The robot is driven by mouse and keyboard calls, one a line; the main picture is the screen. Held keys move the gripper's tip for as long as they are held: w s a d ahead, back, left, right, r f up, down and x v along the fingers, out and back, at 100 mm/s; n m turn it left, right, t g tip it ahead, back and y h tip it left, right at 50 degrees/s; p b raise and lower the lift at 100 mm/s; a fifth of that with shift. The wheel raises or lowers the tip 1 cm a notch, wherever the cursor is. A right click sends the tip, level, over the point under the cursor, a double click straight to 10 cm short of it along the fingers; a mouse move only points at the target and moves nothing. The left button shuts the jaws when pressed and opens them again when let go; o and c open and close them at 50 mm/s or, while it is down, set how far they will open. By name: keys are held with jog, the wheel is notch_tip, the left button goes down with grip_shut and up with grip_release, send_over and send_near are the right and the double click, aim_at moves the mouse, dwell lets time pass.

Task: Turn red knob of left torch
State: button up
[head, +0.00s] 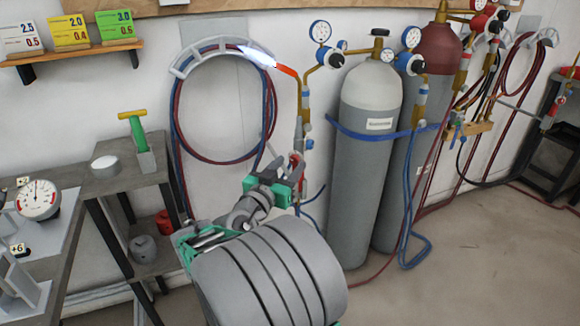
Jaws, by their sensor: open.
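The left torch (304,100) hangs upright on the wall left of the gas cylinders. Its orange-red nozzle (286,70) bends up to the left, with a bright blue-white flame at the tip. Small red parts show low on the torch's handle, around the red knob (297,158); they are too small to tell apart clearly. My gripper (284,172), with teal-green parts, is just below and left of this lower end. It is open, and nothing is seen between its fingers. Whether a finger touches the knob cannot be told. My arm hides what lies behind it.
Red and blue hoses hang coiled on a curved wall holder (208,46) behind the torch. A grey cylinder (366,180) with gauges stands to the right, a dark-red-topped one (432,50) behind it. A shelf stand (115,178) is at left. Floor at lower right is clear.

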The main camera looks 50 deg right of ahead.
jog(key=shift+w+d, duration=0.1)
jog(key=shift+d, duration=0.45)
grip_shut()
